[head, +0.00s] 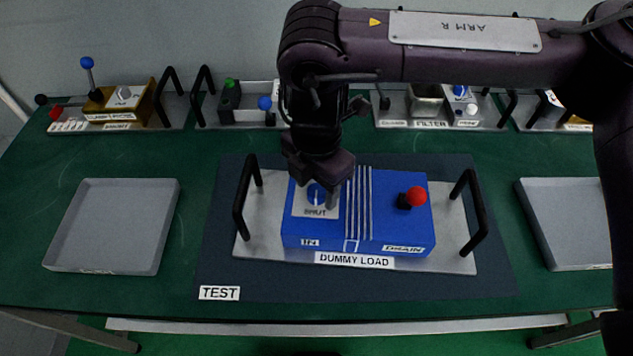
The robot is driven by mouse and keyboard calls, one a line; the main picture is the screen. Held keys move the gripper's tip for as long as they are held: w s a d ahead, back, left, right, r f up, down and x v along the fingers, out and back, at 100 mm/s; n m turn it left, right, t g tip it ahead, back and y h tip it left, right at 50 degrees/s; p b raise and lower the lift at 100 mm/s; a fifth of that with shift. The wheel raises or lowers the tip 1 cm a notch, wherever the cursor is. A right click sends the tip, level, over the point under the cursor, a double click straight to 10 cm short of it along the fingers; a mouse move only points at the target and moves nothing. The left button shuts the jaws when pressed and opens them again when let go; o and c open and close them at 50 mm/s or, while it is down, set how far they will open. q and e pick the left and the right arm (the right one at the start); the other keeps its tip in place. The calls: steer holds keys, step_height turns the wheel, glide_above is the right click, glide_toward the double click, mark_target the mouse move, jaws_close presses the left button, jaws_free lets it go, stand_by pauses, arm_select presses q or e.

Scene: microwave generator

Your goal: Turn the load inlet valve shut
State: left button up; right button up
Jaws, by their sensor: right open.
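The dummy load (390,208) is a blue box on a silver plate with black handles, on a dark mat. The word SHUT shows on the plate. My right gripper (322,197) is open and points down at the knob, with a finger at the knob's right. The gripper hides part of the knob, and I cannot tell whether it touches. My left gripper is not in view.
A red ball-ended drain lever (414,196) stands on the box's right. Empty grey trays lie at left (112,222) and right (565,215). Several modules, including the filter (430,105), line the back. Green table is clear between the left tray and the mat.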

mark_target(317, 190)
step_height(317, 190, up, 8)
steer(key=shift+f, duration=0.15)
